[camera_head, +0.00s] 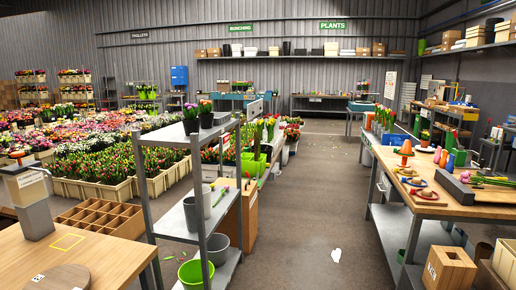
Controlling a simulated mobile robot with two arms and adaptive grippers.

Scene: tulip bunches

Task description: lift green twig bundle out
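I cannot pick out a green twig bundle for certain. Green stems with pink tips (487,180) lie on the wooden workbench (460,206) at the right, behind a dark grey block. Upright green plants with some red tips (384,116) stand at the far end of that bench. A bright green bucket (195,274) sits low on the grey shelf trolley (146,190); I see nothing clearly standing in it. Neither of my grippers shows in this view.
A wooden table (100,258) fills the near left, with a wooden compartment crate (100,217) behind it. Crates of tulips (105,178) fill the left.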

